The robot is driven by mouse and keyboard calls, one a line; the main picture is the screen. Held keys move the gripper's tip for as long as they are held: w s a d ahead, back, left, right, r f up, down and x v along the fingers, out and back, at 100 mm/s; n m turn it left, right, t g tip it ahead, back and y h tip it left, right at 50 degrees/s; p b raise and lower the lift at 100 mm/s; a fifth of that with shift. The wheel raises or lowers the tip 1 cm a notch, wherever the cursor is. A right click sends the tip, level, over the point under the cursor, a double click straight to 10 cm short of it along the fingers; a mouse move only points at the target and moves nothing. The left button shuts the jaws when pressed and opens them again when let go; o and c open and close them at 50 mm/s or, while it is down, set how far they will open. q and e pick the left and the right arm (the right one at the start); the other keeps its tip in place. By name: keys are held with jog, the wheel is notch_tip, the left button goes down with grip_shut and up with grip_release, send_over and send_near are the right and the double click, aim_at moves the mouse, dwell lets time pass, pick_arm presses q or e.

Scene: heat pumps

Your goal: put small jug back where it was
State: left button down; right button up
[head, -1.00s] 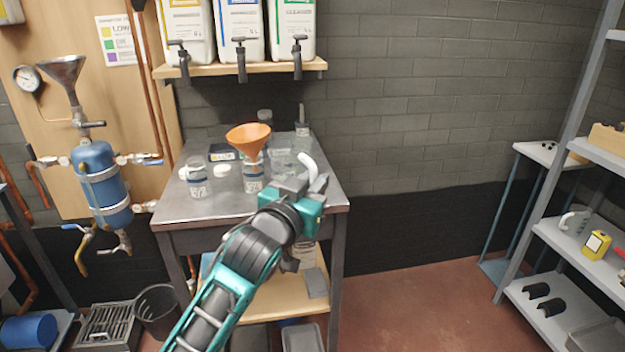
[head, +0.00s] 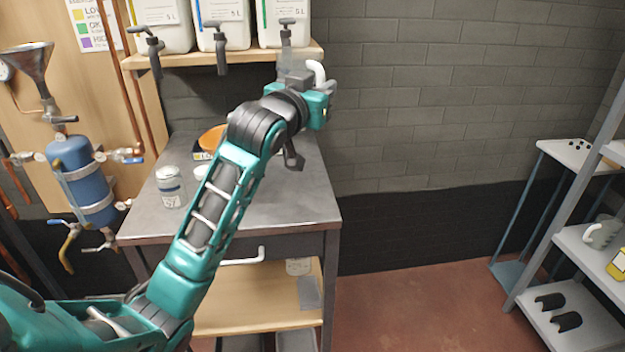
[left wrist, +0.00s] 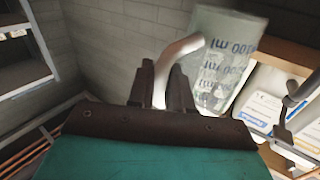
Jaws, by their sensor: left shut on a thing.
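My left gripper (head: 303,80) is raised in front of the bottle shelf, above the workbench. Its fingers (left wrist: 163,85) are shut on the white curved handle of a clear jug with blue ml marks (left wrist: 222,60). In the head view the jug (head: 297,62) is faint and partly hidden behind the gripper; its white handle shows at the right. The jug is in the air, clear of the bench. Its contents are hard to tell. My right gripper is not in view.
Bottles with taps (head: 222,25) stand on the wall shelf (head: 185,62) close by. At right, grey shelving holds another handled clear jug (head: 603,232). Floor between is open.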

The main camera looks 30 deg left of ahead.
pick_arm(q)
jog(key=shift+w, duration=0.2)
notch_tip(320, 180, down, 19)
jog(key=b, duration=0.4)
jog(key=shift+f+b, duration=0.2)
jog(key=shift+b, duration=0.1)
jog(key=shift+f, duration=0.15)
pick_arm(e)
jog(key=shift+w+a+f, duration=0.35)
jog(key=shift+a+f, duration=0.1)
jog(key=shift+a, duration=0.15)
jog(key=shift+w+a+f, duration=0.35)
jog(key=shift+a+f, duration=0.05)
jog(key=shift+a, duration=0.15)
pick_arm(q)
jog(key=shift+f, duration=0.1)
jog(key=c, duration=1)
grip_release()
jog(key=shift+f, duration=0.1)
jog(key=shift+c, duration=0.2)
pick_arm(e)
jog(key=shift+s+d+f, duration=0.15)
